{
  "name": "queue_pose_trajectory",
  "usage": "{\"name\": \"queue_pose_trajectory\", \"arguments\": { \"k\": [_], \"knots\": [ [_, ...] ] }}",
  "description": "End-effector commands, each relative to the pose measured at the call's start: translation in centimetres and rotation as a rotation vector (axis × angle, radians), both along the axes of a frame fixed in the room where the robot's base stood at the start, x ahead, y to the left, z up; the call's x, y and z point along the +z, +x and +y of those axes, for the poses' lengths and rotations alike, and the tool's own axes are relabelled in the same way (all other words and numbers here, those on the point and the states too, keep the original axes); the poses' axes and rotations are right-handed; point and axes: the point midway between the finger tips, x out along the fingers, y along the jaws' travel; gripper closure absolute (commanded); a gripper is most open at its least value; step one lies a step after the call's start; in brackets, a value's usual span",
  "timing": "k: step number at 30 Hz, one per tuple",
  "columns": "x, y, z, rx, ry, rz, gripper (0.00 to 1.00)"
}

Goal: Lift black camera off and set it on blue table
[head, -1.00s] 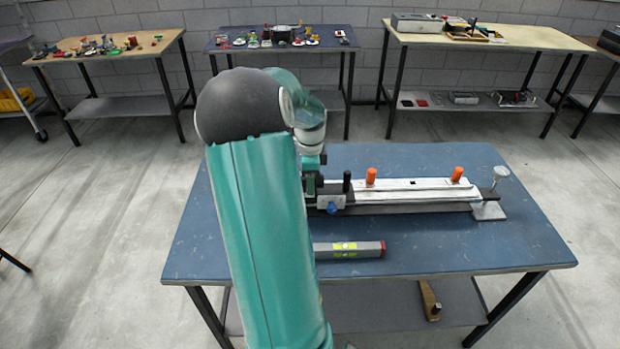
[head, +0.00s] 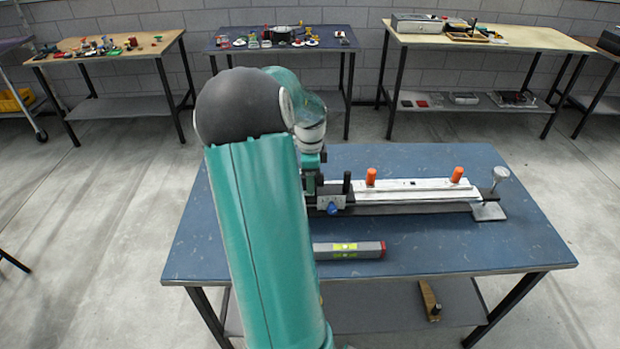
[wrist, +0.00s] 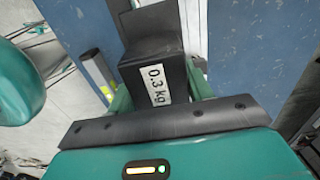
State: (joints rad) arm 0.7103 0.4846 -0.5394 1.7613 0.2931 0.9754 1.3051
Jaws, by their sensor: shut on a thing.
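The black camera (wrist: 152,62) is a dark box with a white "0.3 kg" label, seen in the wrist view. My gripper (wrist: 160,95) is shut on it, with green fingers on both sides of the box. In the head view my arm hides the camera and most of the gripper. The blue table (head: 450,235) stands in front of me. A white and black slider rail (head: 415,192) lies across it, and its left end is partly hidden behind my arm. I cannot tell whether the camera still touches the rail.
Orange knobs (head: 371,177) stand up along the rail, and a black knob (head: 347,183) stands near its left end. A grey spirit level (head: 350,250) lies on the table in front of the rail. The table's right front part is clear.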

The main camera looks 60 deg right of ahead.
Motion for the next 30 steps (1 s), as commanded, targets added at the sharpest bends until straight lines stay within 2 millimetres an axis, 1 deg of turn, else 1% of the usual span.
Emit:
{"name": "queue_pose_trajectory", "arguments": {
  "k": [30],
  "knots": [
    [1.8,0.0,0.0,-0.001,-0.001,0.000,0.71]
  ]
}}
